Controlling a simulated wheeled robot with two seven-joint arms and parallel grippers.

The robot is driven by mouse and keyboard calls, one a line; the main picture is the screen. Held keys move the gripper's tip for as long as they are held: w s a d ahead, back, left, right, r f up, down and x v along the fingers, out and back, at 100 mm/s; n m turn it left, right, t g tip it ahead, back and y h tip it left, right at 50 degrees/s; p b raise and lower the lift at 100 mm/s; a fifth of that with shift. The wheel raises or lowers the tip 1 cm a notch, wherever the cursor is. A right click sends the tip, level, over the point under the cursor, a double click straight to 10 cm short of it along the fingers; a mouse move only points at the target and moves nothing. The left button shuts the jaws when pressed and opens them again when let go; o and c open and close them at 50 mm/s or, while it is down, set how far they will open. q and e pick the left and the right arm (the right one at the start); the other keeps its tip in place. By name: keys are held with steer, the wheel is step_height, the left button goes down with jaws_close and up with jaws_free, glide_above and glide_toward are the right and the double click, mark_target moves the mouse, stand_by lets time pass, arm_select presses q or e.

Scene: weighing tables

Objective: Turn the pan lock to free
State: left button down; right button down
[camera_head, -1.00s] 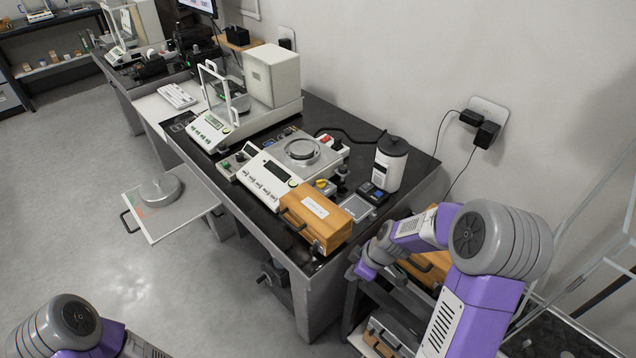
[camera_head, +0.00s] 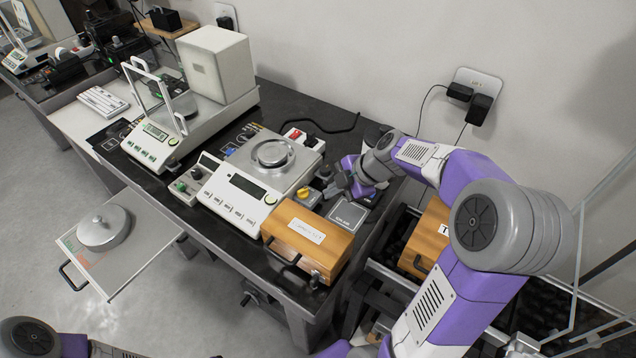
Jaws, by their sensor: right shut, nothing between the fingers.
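The balance (camera_head: 237,197) with a round metal pan (camera_head: 272,154) stands on the dark table. A yellow knob (camera_head: 303,193), which may be the pan lock, is at its right front corner. My right gripper (camera_head: 330,186) is shut and empty, low over the table just right of the yellow knob. A small gap seems to lie between them, but I cannot tell for sure. The lock's marking is too small to read. My left arm shows only at the bottom left; its gripper is out of view.
A wooden box (camera_head: 307,240) stands in front of the knob, and a small grey scale plate (camera_head: 348,213) lies below my right gripper. A red switch (camera_head: 296,135) is behind the pan. A second balance with a glass shield (camera_head: 160,142) stands left.

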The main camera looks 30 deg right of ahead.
mark_target(303, 192)
steer(key=b+x, duration=0.1)
steer(key=x, duration=0.8)
steer(key=shift+s+f+b, duration=0.1)
steer(key=shift+s+b, duration=0.05)
steer(key=shift+b, duration=0.15)
steer(key=w, duration=0.2)
steer(key=shift+w+d+r+p, duration=0.1)
steer(key=shift+w+r+p, duration=0.2)
steer(key=shift+w, duration=0.65)
